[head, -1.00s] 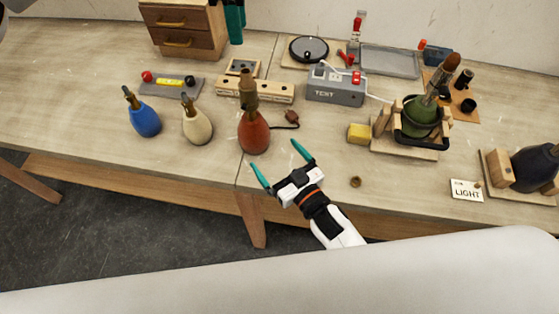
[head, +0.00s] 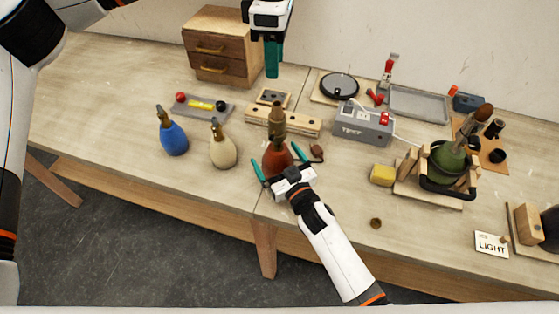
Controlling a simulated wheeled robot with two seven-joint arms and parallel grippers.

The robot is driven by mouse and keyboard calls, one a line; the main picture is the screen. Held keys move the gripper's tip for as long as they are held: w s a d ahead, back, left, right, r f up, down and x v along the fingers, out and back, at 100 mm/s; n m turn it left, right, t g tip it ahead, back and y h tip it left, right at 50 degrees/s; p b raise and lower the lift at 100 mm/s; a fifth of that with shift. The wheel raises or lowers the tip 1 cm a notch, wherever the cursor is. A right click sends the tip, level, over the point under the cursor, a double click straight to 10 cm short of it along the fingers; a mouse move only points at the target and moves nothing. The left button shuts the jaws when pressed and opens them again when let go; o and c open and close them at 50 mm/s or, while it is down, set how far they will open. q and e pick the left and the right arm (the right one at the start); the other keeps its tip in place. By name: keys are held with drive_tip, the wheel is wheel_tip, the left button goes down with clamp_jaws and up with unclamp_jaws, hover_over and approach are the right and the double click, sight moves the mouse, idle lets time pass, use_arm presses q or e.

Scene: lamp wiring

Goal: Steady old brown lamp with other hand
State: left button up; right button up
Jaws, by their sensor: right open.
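The old brown lamp (head: 276,164), a reddish-brown bottle body with a darker socket on top, stands upright near the front of the bench. My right gripper (head: 276,155) is open, with one teal finger on each side of the lamp's body. The palm covers the lamp's lower front, and I cannot tell whether the fingers touch it. My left gripper (head: 273,62) hangs high at the back, above the bench between the drawer box and the round black plate. Its teal fingers overlap from this angle, so its opening is unclear.
The blue lamp (head: 173,138) and cream lamp (head: 222,152) stand to the left. A wooden block with holes (head: 298,122) is behind the brown lamp. The grey test box (head: 362,128), a yellow sponge-like block (head: 382,174) and a green lamp in a cradle (head: 447,163) are to the right.

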sight(277, 119)
drive_tip(key=shift+c, duration=0.4)
drive_tip(key=c, duration=1.6)
drive_tip(key=shift+o, duration=0.2)
drive_tip(key=o, duration=0.8)
drive_tip(key=c, duration=0.3)
use_arm(q)
drive_tip(key=o, duration=0.5)
drive_tip(key=shift+f, duration=0.25)
drive_tip(key=shift+o, duration=1.2)
drive_tip(key=f+n, duration=0.2)
drive_tip(key=n, duration=0.1)
drive_tip(key=f+n, duration=0.3)
drive_tip(key=w+f+n, duration=0.1)
drive_tip(key=f+n, duration=0.1)
drive_tip(key=f, duration=0.1)
drive_tip(key=shift+d+n, duration=0.2)
drive_tip(key=shift+n, duration=0.2)
drive_tip(key=shift+f, duration=4)
